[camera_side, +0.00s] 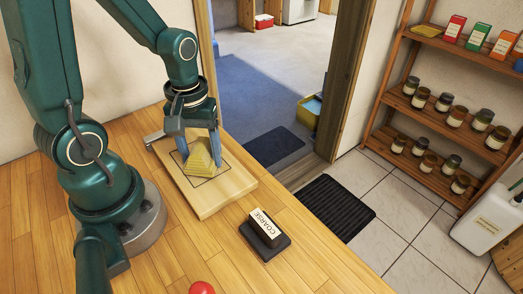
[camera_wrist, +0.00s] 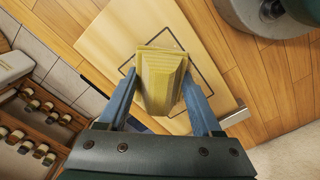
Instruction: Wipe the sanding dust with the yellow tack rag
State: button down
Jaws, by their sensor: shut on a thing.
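My gripper (camera_side: 202,146) is shut on the yellow tack rag (camera_side: 199,156), which looks like a folded, tapered yellow bundle. In the wrist view the rag (camera_wrist: 161,80) sits between the two blue fingers. The rag is over a light wooden board (camera_side: 222,196), within or over a dark square outline drawn on it. I cannot tell whether the rag touches the board. The board also shows in the wrist view (camera_wrist: 105,38). Small faint specks (camera_wrist: 176,44) lie on the board beside the rag within the outline; I cannot tell for sure that they are sanding dust.
A block labelled COARSE (camera_side: 265,228) stands on a dark base to the right of the board. A red round thing (camera_side: 201,288) is at the bottom edge. A grey metal piece (camera_side: 154,138) is at the board's far left edge. The bench front right is clear.

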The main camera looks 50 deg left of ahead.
aim_at(211, 168)
jog(key=shift+d+f, duration=0.4)
jog(key=shift+d, duration=0.45)
jog(key=shift+d+r, duration=0.4)
jog(key=shift+r, duration=0.1)
jog(key=shift+d+f, duration=0.2)
jog(key=shift+d, duration=0.4)
jog(key=shift+r, duration=0.65)
jog(key=shift+a+r, duration=0.1)
jog(key=shift+r, duration=2.95)
